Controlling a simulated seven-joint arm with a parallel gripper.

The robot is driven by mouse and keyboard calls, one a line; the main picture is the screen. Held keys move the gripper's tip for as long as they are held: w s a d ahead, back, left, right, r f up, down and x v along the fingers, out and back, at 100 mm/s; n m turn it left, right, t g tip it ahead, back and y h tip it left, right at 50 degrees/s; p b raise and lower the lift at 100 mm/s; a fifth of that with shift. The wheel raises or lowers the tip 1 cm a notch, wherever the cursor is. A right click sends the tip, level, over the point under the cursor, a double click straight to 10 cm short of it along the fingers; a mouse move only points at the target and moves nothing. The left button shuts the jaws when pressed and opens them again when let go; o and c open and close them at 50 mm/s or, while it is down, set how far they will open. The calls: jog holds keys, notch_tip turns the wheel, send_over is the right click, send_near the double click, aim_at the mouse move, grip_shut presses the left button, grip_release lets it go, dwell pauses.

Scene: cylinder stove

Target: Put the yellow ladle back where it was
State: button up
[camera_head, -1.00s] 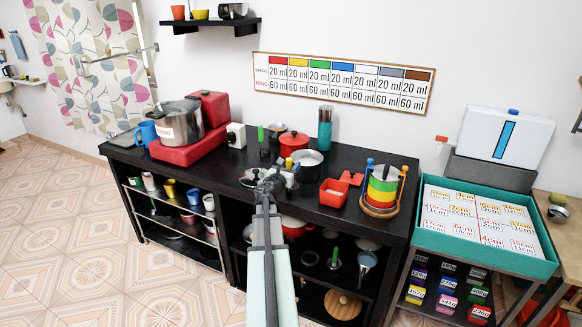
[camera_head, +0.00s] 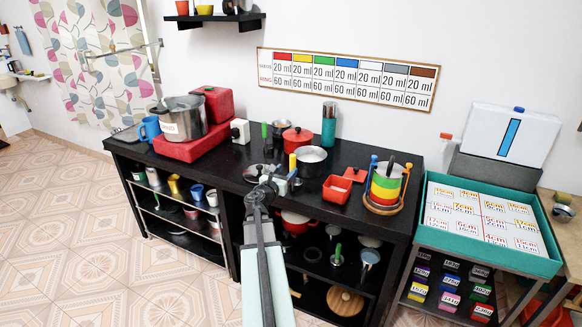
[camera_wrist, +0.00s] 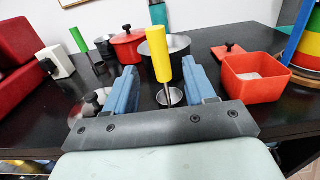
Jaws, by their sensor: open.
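The ladle has a yellow handle (camera_wrist: 162,58) and a metal shaft, and stands close to upright in the wrist view. Its small round bowl shows low between my fingers; I cannot tell whether it rests on the black counter. In the head view the yellow handle (camera_head: 292,166) shows just right of my gripper (camera_head: 277,180), in front of the grey pot. My gripper also shows in the wrist view (camera_wrist: 160,68). It is open, with one blue finger on each side of the ladle. The ladle's original place is not marked in view.
A shiny lid (camera_wrist: 92,103) with a dark knob lies left of my gripper. Behind stand a grey pot (camera_head: 311,162), a red pot (camera_head: 298,140) and a green-handled tool (camera_head: 264,131). A red box (camera_head: 336,190) and striped stack (camera_head: 385,190) stand right. A white box (camera_head: 240,131) stands left.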

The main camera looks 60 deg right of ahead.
jog(key=shift+a, duration=1.95)
jog(key=shift+f, duration=0.1)
jog(key=w+a+f+m+y, duration=0.4)
jog(key=a+f, duration=0.7)
jog(key=f, duration=0.3)
jog(key=w+a+f+m+y, duration=0.3)
jog(key=w+a+f+m, duration=0.1)
jog(key=a+f, duration=0.85)
jog(key=s+a+f+m+g+y, duration=0.1)
jog(key=s+a+f+m+y, duration=0.1)
jog(key=a+f, duration=0.55)
jog(key=s+a+f+m+g+y, duration=0.1)
jog(key=s+a+f+m+y, duration=0.15)
jog(key=a+f, duration=0.55)
jog(key=s+a+f+m+g+y, duration=0.2)
jog(key=s+a, duration=0.6)
jog(key=a, duration=0.5)
jog(key=s+a+f+m+g+y, duration=0.2)
jog(key=s+a+f+m+y, duration=0.1)
jog(key=s+a, duration=0.6)
jog(key=a+f+y, duration=0.1)
jog(key=a+f, duration=0.1)
jog(key=a, duration=0.1)
jog(key=shift+s+a+f+g, duration=0.3)
jog(key=shift+a+f+g, duration=0.1)
